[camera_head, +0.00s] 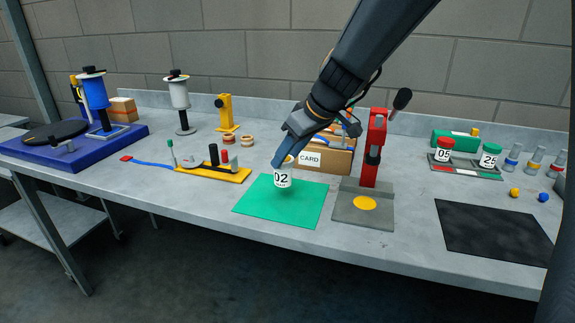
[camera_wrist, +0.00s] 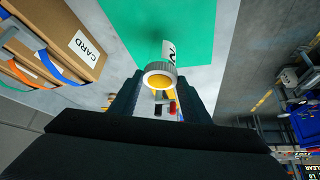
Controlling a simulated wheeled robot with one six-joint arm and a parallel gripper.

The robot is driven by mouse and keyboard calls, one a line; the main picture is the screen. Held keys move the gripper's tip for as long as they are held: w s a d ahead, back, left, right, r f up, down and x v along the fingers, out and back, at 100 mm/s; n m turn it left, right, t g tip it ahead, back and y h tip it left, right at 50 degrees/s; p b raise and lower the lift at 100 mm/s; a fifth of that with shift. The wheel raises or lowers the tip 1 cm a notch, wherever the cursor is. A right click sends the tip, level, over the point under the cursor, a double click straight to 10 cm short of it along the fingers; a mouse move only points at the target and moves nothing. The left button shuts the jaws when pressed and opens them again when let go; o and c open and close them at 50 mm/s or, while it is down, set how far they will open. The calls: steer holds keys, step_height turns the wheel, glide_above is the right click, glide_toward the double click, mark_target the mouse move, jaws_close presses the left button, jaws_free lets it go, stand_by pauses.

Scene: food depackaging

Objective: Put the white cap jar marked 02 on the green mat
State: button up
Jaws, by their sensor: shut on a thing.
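The jar marked 02 (camera_head: 282,180) is white-labelled and upright over the back part of the green mat (camera_head: 305,208). My gripper (camera_head: 287,161) comes down from above and is shut on the jar near its top, hiding most of the cap. In the wrist view the jar (camera_wrist: 169,50) sits between the fingers of my gripper (camera_wrist: 160,92), with a pale ridged rim and a yellow centre facing me. The green mat (camera_wrist: 195,25) lies beyond it. I cannot tell whether the jar's base touches the mat.
A cardboard box labelled CARD (camera_head: 325,160) stands behind the mat. A red press on a grey base (camera_head: 368,185) is close on the right. A yellow rack (camera_head: 215,173) is on the left. Jars 05 (camera_head: 443,150) and 25 (camera_head: 489,156) stand far right. The mat's front is clear.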

mark_target(291, 162)
steer(key=shift+f, duration=1.6)
steer(key=shift+f, duration=0.15)
steer(key=o, duration=1.5)
steer(key=shift+c, duration=0.2)
steer(key=shift+r, duration=0.3)
steer(key=b+v, duration=0.1)
steer(key=v, duration=0.5)
steer(key=shift+s+d+r, duration=0.1)
steer(key=shift+s+r, duration=0.05)
steer(key=shift+r, duration=0.15)
steer(key=shift+s+d+r, duration=0.1)
steer(key=shift+s+r, duration=0.05)
steer(key=shift+r, duration=0.1)
